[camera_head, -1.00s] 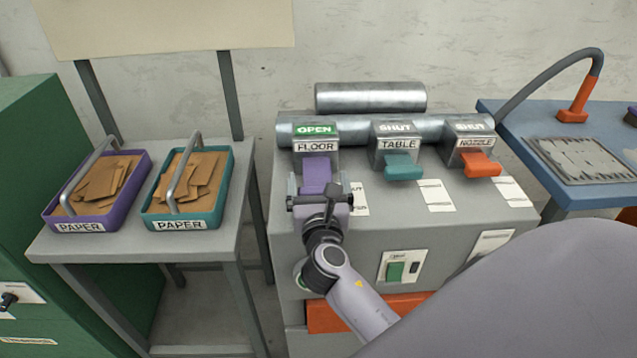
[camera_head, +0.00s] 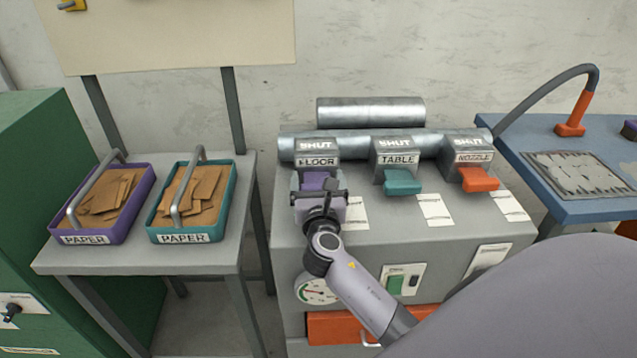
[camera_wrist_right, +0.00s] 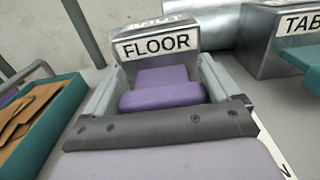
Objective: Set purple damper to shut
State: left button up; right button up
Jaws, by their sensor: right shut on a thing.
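The purple damper handle (camera_head: 315,181) sits on the left block of the machine, under a FLOOR label (camera_head: 316,161). The plate above that label (camera_head: 316,145) reads SHUT. My right gripper (camera_head: 319,192) is at the handle, its two fingers on either side of it, shut on it. In the right wrist view the purple handle (camera_wrist_right: 163,92) lies between the fingers, below the FLOOR label (camera_wrist_right: 156,45). My left gripper is not in view.
The teal TABLE damper (camera_head: 402,181) and orange NOZZLE damper (camera_head: 477,179) stand to the right, both marked SHUT. A green switch (camera_head: 395,284) is on the machine's front. Two paper trays, purple (camera_head: 108,234) and teal (camera_head: 194,230), stand on a side table at left.

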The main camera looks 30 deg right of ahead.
jog(key=shift+w+d+r, duration=0.1)
jog(key=shift+r, duration=0.1)
jog(key=o, duration=1.2)
jog(key=shift+w+f, duration=0.15)
jog(key=shift+w, duration=0.05)
jog(key=shift+v, duration=3.6)
